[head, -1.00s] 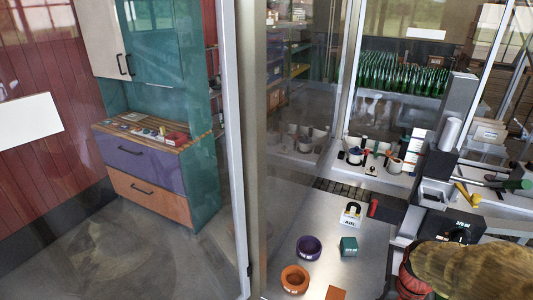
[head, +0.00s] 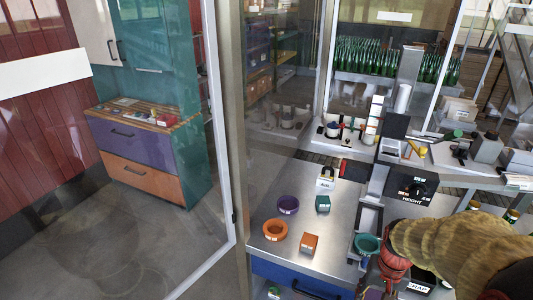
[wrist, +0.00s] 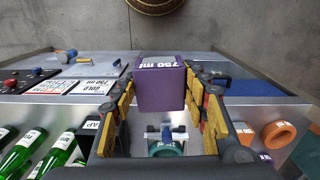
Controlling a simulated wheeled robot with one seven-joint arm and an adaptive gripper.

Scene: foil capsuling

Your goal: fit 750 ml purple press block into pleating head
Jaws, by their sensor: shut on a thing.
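The purple press block (wrist: 159,88), marked "750 ml", is between the fingers of my gripper (wrist: 163,100) in the wrist view. The gripper is shut on it, and the block's label faces up in that picture. A teal ring-shaped part (wrist: 166,149) shows below the block, and it also shows in the head view (head: 368,243) beside my arm. In the head view my gripper and the purple block are hidden or cannot be made out. I cannot tell for certain which part is the pleating head. The machine carries a black "HEIGHT" panel (head: 416,189).
On the steel table (head: 340,222) stand a purple ring (head: 288,204), an orange ring (head: 275,230), a teal block (head: 323,203) and an orange block (head: 310,243). A padlock-shaped item (head: 326,177) is behind them. A glass panel edge (head: 222,120) is at left.

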